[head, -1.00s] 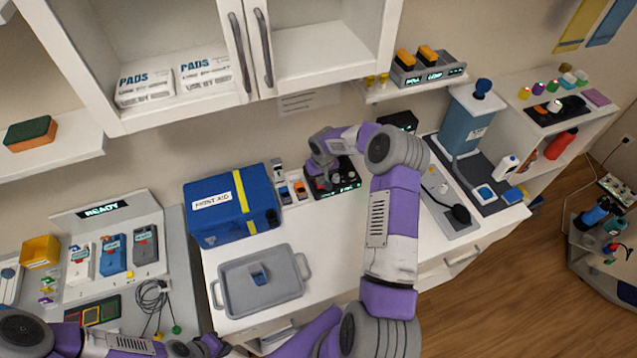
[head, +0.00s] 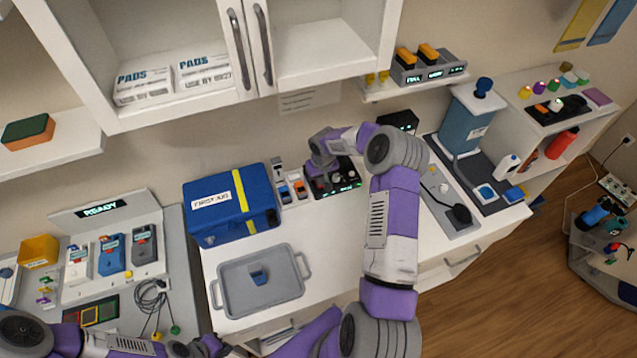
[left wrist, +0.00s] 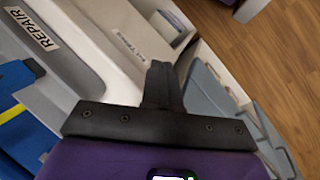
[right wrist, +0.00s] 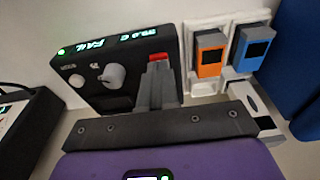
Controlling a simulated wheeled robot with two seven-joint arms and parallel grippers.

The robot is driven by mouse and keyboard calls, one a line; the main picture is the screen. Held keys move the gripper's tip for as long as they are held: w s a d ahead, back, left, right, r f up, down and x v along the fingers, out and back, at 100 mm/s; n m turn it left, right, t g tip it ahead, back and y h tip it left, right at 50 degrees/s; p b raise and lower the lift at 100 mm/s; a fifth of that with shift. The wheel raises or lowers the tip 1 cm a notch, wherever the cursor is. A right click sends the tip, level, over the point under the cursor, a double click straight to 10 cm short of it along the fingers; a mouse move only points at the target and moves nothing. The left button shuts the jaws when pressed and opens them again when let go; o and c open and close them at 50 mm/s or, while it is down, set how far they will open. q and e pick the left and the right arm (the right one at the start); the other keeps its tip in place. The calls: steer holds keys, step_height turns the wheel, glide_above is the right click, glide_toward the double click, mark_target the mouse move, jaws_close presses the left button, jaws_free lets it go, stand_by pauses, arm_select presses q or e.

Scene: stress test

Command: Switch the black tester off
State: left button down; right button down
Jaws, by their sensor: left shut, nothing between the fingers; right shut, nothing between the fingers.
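The black tester (head: 348,181) stands at the back of the white counter in the head view, partly hidden by my right gripper (head: 322,184). The right wrist view shows the tester (right wrist: 112,82) close up, with a lit display, a green lamp, a round grey knob (right wrist: 112,75), a white button and a red part (right wrist: 158,57). My right gripper (right wrist: 160,72) is shut and empty, its tips right by the red part; I cannot tell whether they touch. My left gripper (left wrist: 160,75) is shut and empty, low at the left in the head view, away from the tester.
Orange (right wrist: 209,53) and blue (right wrist: 251,47) devices sit in a white holder beside the tester. Another black box (right wrist: 38,125) is close to the tester.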

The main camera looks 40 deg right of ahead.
steer(key=shift+f+b, duration=0.4)
steer(key=shift+f, duration=0.05)
steer(key=shift+r+p, duration=1.75)
steer(key=shift+r, duration=1.75)
